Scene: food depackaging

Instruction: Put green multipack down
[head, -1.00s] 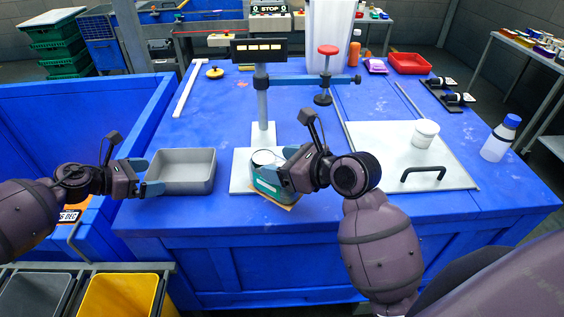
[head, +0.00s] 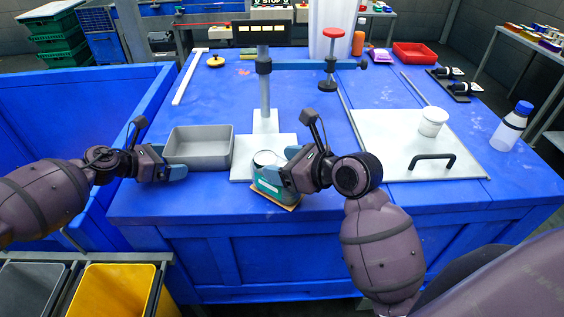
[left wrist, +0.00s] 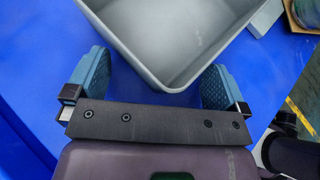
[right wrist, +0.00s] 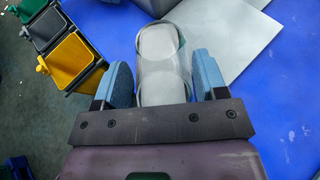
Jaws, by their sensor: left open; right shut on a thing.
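The green multipack (head: 266,187) is at the front edge of the pale plate below the weighing column. My right gripper (head: 278,178) is shut on it and hides its right side. In the right wrist view, its round tops under clear film (right wrist: 162,62) sit between the fingers (right wrist: 164,85). A tan edge shows beneath it; I cannot tell whether it rests on the plate. My left gripper (head: 178,164) is open at the front left of the grey tray (head: 233,148). In the left wrist view, a tray corner (left wrist: 172,80) lies between its spread fingers (left wrist: 155,82).
The pale plate (head: 284,142) carries a column with a lit display (head: 263,34). A metal board (head: 380,150) with a black handle and a white tub (head: 432,121) lies to the right. A bottle (head: 512,128) stands further right. Bins (head: 122,290) stand front left.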

